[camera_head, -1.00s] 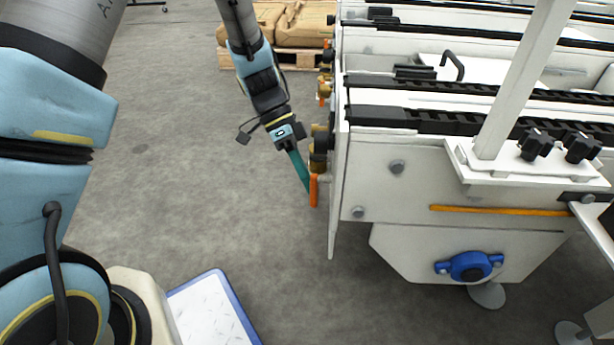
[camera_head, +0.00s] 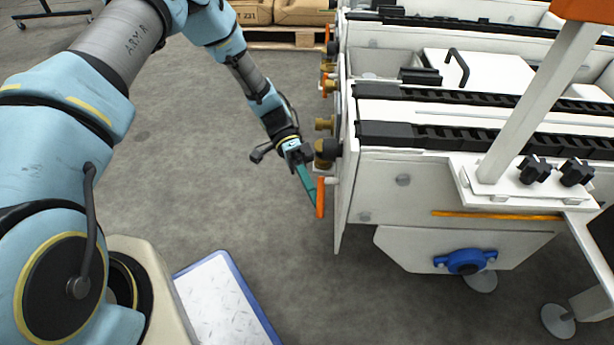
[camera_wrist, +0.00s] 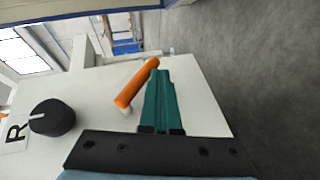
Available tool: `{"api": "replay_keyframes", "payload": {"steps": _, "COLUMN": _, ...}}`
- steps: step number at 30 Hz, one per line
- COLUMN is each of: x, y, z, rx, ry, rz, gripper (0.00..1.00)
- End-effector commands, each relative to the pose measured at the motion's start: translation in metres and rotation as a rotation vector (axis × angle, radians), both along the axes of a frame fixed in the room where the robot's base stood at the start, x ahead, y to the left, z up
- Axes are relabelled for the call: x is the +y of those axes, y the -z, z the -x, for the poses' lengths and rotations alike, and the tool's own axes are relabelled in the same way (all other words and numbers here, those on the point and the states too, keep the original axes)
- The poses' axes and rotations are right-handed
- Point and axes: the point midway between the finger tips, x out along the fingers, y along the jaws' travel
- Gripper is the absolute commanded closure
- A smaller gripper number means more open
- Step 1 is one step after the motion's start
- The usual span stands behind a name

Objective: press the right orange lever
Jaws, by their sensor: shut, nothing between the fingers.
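The right orange lever (camera_head: 320,197) hangs on the end face of the white conveyor machine, below a brass fitting. In the wrist view the orange lever (camera_wrist: 137,83) is tilted, just left of the fingers and close to their tips. My gripper (camera_head: 310,188) has green fingers, shut with nothing between them, and reaches down beside the lever from the left. In the wrist view my gripper (camera_wrist: 160,78) points along the white panel. The lever and fingertips look very near or touching; I cannot tell which.
A black knob (camera_wrist: 52,118) beside a letter R sits on the panel. Brass fittings (camera_head: 325,152) and another orange lever (camera_head: 327,82) line the machine's end.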

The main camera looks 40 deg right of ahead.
Motion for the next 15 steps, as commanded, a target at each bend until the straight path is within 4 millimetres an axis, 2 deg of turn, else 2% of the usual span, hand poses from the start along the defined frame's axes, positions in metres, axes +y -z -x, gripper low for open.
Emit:
{"api": "replay_keyframes", "payload": {"steps": 6, "x": 0.006, "y": 0.001, "z": 0.020, "rx": 0.162, "ry": -0.001, "rz": -0.129, "gripper": 1.00}}
{"api": "replay_keyframes", "payload": {"steps": 15, "x": 0.012, "y": -0.004, "z": 0.028, "rx": 0.341, "ry": -0.001, "rz": -0.276, "gripper": 1.00}}
